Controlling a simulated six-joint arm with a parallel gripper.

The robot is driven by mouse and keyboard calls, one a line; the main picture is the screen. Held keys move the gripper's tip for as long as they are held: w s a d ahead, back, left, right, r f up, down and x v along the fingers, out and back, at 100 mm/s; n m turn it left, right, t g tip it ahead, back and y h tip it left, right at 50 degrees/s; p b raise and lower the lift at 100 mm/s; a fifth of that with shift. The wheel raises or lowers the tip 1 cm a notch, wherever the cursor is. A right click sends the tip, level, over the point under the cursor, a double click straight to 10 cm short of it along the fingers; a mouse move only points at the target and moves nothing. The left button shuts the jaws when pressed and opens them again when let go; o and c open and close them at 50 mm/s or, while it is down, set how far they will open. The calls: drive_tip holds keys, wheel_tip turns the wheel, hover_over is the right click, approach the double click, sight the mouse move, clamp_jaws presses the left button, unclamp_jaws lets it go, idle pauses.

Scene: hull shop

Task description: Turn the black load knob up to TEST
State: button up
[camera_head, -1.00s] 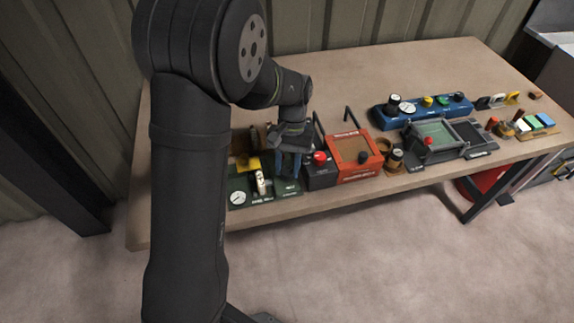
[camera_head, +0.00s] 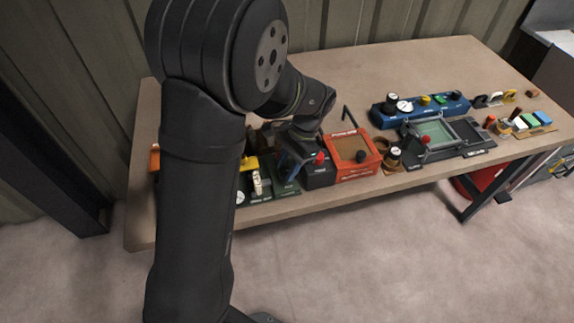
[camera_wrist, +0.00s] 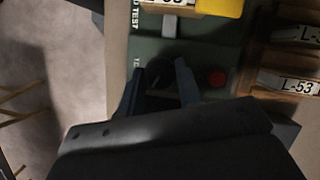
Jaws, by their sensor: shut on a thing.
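The black load knob (camera_wrist: 158,73) sits on a dark green panel (camera_wrist: 200,48) in the wrist view. My gripper (camera_wrist: 160,76) has its two fingers on either side of the knob, shut on it. The knob is dark and shaded, so I cannot read its pointer. A white "TEST" label (camera_wrist: 136,14) shows at the panel's left edge; a second label lower down is partly cut off. In the head view, my gripper (camera_head: 287,166) reaches down to the green panel (camera_head: 288,188), and the knob is hidden there.
A red button (camera_wrist: 217,78) is close to the right finger. A yellow block (camera_wrist: 219,8) and wooden holders with tags (camera_wrist: 290,83) stand nearby. In the head view, a dark box with a red button (camera_head: 320,158) and an orange-framed box (camera_head: 352,152) stand just right of my gripper.

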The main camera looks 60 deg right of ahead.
drive_tip(key=shift+m, duration=0.3)
drive_tip(key=o, duration=1)
drive_tip(key=shift+r, duration=0.1)
drive_tip(key=v, duration=1.7)
drive_tip(key=shift+s+a+r, duration=0.1)
drive_tip(key=shift+r, duration=0.1)
